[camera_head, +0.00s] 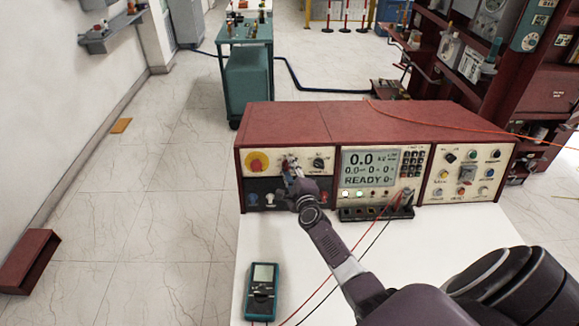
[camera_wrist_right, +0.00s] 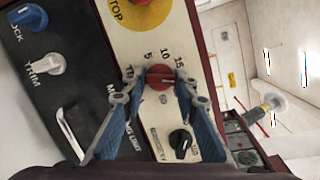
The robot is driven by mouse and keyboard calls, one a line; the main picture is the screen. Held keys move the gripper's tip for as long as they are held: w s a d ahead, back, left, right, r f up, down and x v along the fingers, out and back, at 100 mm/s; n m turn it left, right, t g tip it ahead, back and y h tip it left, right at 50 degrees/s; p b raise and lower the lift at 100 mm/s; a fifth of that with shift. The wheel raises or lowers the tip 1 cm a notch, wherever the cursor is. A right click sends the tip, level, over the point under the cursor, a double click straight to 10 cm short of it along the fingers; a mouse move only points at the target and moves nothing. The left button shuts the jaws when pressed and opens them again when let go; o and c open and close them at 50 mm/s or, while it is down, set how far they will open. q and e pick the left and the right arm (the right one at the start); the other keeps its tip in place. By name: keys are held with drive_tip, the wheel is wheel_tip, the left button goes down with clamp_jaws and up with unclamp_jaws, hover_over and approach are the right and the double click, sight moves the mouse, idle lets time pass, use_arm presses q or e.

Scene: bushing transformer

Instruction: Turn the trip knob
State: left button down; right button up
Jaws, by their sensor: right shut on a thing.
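A red knob (camera_wrist_right: 159,77) sits on the cream panel of the test set, with a printed scale reading 5, 10, 15 around it. I take it as the trip knob, though its label is not readable. My right gripper (camera_wrist_right: 157,80) has a blue finger on each side of it and is shut on it. In the head view my right gripper (camera_head: 292,174) is at the left panel of the red-cased test set (camera_head: 330,120) and mostly hides the knob. My left gripper is not in view.
A black knob (camera_wrist_right: 181,142) and a white TRIM knob (camera_wrist_right: 45,64) are close by. A red stop button on yellow (camera_head: 257,162) is to the left. A teal multimeter (camera_head: 262,288) lies on the white table (camera_head: 225,312). Red and black leads run beside my right arm.

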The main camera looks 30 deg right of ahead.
drive_tip(key=shift+f, duration=0.1)
idle(0.4)
drive_tip(key=o, duration=1.2)
drive_tip(key=shift+c, duration=0.2)
drive_tip(key=shift+a, duration=0.1)
drive_tip(key=shift+s+a, duration=0.25)
drive_tip(key=shift+s, duration=0.2)
drive_tip(key=v, duration=1.1)
drive_tip(key=shift+d+r, duration=0.2)
drive_tip(key=shift+r, duration=0.05)
